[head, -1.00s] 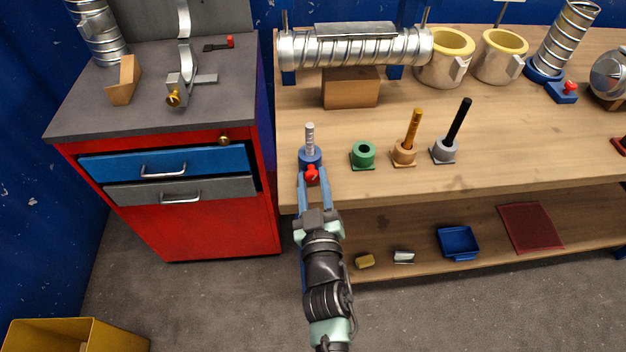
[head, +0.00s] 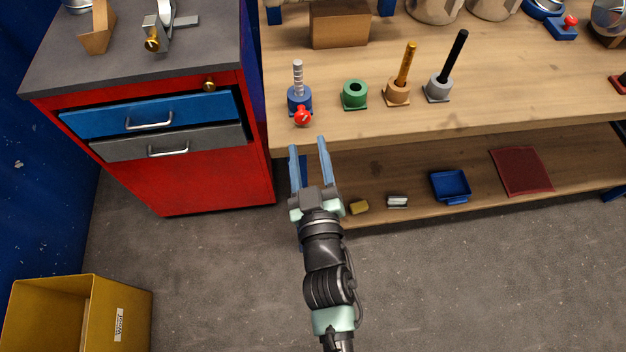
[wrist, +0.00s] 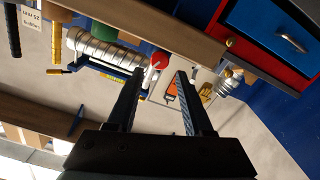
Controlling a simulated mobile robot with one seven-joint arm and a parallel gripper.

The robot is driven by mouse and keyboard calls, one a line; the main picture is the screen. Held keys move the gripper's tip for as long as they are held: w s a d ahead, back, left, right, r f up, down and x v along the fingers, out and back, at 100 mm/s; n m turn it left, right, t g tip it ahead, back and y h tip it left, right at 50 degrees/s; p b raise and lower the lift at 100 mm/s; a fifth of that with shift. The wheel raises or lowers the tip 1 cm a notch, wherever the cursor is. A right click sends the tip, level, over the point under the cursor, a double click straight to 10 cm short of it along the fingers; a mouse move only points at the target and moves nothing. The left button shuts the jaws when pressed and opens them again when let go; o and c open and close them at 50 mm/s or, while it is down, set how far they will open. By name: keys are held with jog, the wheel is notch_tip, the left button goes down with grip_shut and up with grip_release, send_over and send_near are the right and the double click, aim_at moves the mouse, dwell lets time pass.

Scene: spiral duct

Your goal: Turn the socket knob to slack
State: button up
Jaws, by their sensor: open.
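The blue socket (head: 297,99) stands near the front left edge of the bench with a ribbed silver rod upright in it. Its red knob (head: 302,116) is on its front side, with a pale mark on its face. The red knob also shows in the wrist view (wrist: 160,59), seen beyond and between the fingertips. My gripper (head: 307,143) is open and empty, in front of the bench edge. Its fingers point towards the knob and are apart from it. It also shows in the wrist view (wrist: 160,76).
A green socket (head: 355,94), a tan socket (head: 397,92) with a yellow rod and a grey socket (head: 437,89) with a black rod stand to the right. A red cabinet (head: 215,175) is on the left. A lower shelf holds a blue tray (head: 450,184). A yellow bin (head: 50,315) stands on the floor.

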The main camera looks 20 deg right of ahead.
jog(key=v, duration=0.6)
jog(key=shift+b, duration=0.35)
jog(key=shift+s, duration=0.1)
